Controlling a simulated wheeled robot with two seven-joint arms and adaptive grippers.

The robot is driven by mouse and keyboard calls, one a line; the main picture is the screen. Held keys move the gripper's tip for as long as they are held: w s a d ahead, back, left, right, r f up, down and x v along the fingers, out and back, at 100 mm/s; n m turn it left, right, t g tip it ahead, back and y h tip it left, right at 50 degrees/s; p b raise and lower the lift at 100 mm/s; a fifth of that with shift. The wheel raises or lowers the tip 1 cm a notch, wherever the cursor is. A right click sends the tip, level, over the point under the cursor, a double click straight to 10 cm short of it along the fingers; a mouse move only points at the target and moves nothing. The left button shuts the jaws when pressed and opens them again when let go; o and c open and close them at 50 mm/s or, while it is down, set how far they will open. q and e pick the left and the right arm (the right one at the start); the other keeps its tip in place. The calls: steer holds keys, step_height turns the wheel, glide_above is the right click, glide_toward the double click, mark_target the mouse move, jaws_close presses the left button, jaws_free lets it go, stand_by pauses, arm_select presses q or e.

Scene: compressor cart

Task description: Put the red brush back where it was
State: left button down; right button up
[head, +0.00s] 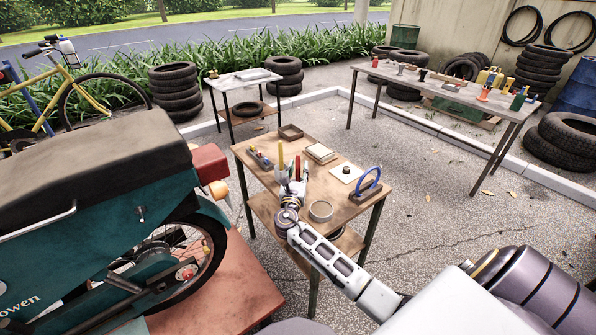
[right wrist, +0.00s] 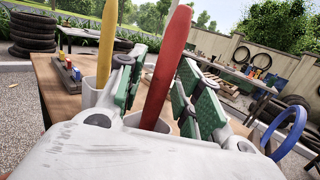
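The red brush (head: 298,166) stands near the middle of the small wooden table (head: 338,211), beside a yellow-handled tool (head: 280,155). In the right wrist view the red handle (right wrist: 167,65) leans slightly, and its lower end goes into a pale grey cup or holder (right wrist: 148,123). The yellow handle (right wrist: 106,45) stands in a similar holder to its left. My right gripper (head: 293,181) is at the brush, its green-padded fingers (right wrist: 162,88) on either side of the red handle with narrow gaps showing. The handle's base is partly hidden by the gripper body. My left gripper is not in view.
On the same table are a dark tray (head: 290,132), a pale box (head: 321,152), a white plate (head: 346,173), a blue-handled tool (head: 369,181) and a tape roll (head: 321,210). A teal motorbike (head: 95,220) stands close on the left.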

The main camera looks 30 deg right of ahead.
steer(key=shift+r, duration=0.2)
steer(key=shift+s+a+f, duration=0.15)
steer(key=shift+s+a, duration=0.25)
steer(key=shift+a, duration=0.05)
steer(key=v, duration=1)
steer(key=shift+s+a, duration=0.25)
steer(key=shift+s, duration=0.05)
stand_by(0.3)
steer(key=shift+f, duration=0.1)
